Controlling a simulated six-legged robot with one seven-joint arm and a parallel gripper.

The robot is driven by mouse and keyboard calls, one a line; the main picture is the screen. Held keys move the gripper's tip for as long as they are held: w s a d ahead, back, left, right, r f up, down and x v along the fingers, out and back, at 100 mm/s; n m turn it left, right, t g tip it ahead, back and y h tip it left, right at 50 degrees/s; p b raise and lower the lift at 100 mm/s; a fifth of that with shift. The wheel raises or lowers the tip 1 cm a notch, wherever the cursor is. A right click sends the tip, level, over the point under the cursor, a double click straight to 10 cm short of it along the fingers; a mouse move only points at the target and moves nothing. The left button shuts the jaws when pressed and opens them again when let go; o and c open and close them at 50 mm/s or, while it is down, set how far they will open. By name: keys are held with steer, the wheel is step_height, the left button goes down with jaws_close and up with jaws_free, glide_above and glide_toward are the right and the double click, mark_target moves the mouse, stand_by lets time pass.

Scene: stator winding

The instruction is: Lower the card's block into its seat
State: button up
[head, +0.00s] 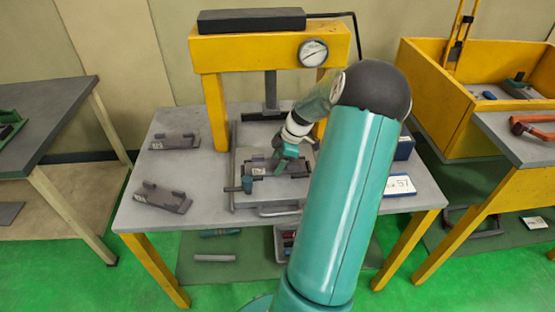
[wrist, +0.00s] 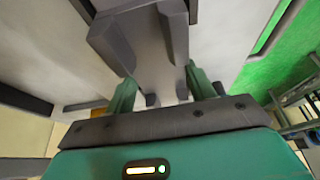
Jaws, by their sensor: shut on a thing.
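My gripper (head: 280,163) is over the bed plate (head: 262,197) of the yellow press, pointing down. In the wrist view its green fingers (wrist: 161,93) are shut on a grey block (wrist: 140,40) with raised lugs. In the head view the held block (head: 258,170), with a small white label, is low at the bed. I cannot tell whether it touches the seat, which the block and gripper hide. A white card (head: 399,185) at the table's right front appears to read 57; my arm partly covers its left side.
The press frame (head: 208,110) has a gauge (head: 313,53) and a ram above the bed. Two similar grey blocks lie at the left, one farther back (head: 175,141) and one in front (head: 163,196). A dark blue box (head: 404,147) stands right.

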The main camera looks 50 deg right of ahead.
stand_by(0.3)
steer(key=o, duration=1.9)
step_height(320, 180, up, 9)
stand_by(0.4)
